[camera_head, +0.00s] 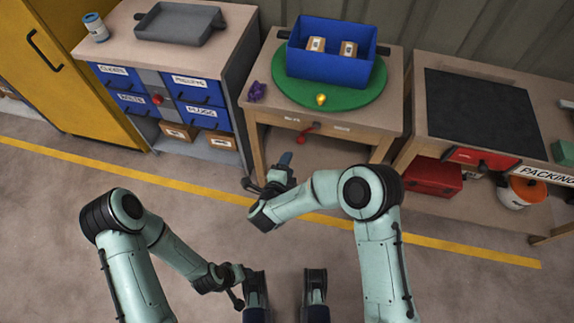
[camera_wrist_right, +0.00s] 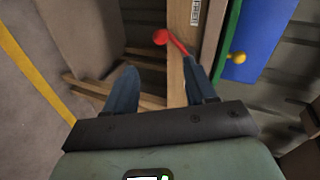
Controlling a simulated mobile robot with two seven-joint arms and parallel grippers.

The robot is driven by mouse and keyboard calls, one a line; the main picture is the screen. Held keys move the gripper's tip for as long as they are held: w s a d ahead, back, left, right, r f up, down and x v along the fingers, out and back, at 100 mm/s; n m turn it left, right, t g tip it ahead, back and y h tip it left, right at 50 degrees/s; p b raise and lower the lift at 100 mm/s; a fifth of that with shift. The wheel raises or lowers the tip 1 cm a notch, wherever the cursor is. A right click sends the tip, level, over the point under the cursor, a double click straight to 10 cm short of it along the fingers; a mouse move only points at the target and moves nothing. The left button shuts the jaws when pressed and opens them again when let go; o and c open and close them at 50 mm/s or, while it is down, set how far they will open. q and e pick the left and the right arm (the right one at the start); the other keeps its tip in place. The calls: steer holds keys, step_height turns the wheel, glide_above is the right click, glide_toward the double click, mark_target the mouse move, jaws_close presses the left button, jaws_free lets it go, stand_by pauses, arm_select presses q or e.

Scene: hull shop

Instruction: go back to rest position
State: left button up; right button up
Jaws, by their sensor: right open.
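My right gripper (camera_head: 284,168) is in front of the middle workbench, below its front edge in the head view. In the right wrist view its two blue fingers (camera_wrist_right: 160,85) stand apart with nothing between them. The red lever (camera_wrist_right: 170,40) on the bench front shows beyond the fingertips, apart from them. My left arm hangs low at the lower left, and its gripper end (camera_head: 238,282) is over the floor; its fingers are not clear. No rest position is marked in view.
The middle workbench (camera_head: 262,88) carries a green turntable (camera_head: 372,92) with a blue bin (camera_head: 325,68) holding two boxes. A drawer cabinet (camera_head: 215,92) stands left, a packing bench (camera_head: 420,70) right. The floor (camera_head: 60,215) in front is free.

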stand_by(0.5)
steer(key=s+d+f+n+g+y, duration=0.2)
steer(key=s+d+f+n, duration=0.2)
steer(key=f, duration=0.3)
steer(key=s+d+f+n+g+y, duration=0.2)
steer(key=s+d+f+n, duration=0.25)
steer(key=f, duration=0.35)
steer(key=s+d+f+n+g+y, duration=0.25)
steer(key=s+f+n+g, duration=0.2)
steer(key=s, duration=0.65)
steer(key=s+d+f+n+g+y, duration=0.1)
steer(key=s+d+n+g, duration=0.2)
steer(key=s, duration=0.8)
arm_select(q)
steer(key=s+d+r+g+p, duration=0.1)
steer(key=s+r+p, duration=0.1)
steer(key=r+p, duration=0.6)
steer(key=s+d+r+g+p, duration=0.1)
steer(key=s+r+p, duration=0.1)
steer(key=r+p, duration=0.6)
steer(key=shift+r+m+h+p, duration=0.3)
arm_select(e)
steer(key=s+a+r+g, duration=0.1)
steer(key=r, duration=0.7)
steer(key=s+a+r+g, duration=0.1)
steer(key=a+r, duration=0.1)
steer(key=r, duration=0.6)
steer(key=shift+s+a+y, duration=0.25)
steer(key=shift+a+y, duration=0.05)
steer(key=shift+y, duration=0.05)
